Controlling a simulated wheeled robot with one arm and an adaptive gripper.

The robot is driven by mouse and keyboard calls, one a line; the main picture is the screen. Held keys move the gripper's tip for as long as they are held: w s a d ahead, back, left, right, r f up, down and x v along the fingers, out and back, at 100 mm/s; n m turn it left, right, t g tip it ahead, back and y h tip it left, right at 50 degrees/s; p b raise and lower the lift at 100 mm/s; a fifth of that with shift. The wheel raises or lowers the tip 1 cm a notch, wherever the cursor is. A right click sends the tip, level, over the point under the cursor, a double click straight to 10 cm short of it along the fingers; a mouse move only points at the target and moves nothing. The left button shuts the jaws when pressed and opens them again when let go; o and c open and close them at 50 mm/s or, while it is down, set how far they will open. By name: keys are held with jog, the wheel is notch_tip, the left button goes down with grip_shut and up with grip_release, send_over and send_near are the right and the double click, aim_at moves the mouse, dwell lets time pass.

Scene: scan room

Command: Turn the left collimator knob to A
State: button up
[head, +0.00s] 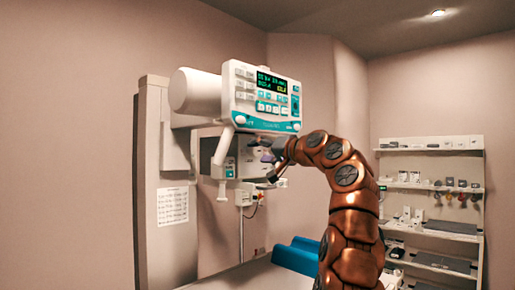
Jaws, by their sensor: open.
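The x-ray tube head carries a white control panel (262,98) with a green-lit display and teal buttons. Below it hangs the white collimator box (245,156). A small purple-grey part (266,156) shows on its front, but I cannot tell whether it is a knob. The left collimator knob and its letter marks are too small to make out. My copper-coloured arm reaches up from the lower right and bends left towards the collimator. My gripper (274,171) is small and dark, open, at the collimator's right front. I cannot tell whether it touches anything.
White handles (222,147) stick down at the collimator's left. A tall grey column (165,190) stands behind. A table with a blue cushion (297,255) lies below. Shelves (432,185) with small items stand at the right wall.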

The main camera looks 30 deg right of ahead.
jog(key=shift+w+a, duration=0.15)
jog(key=shift+w, duration=0.65)
jog(key=c, duration=1.1)
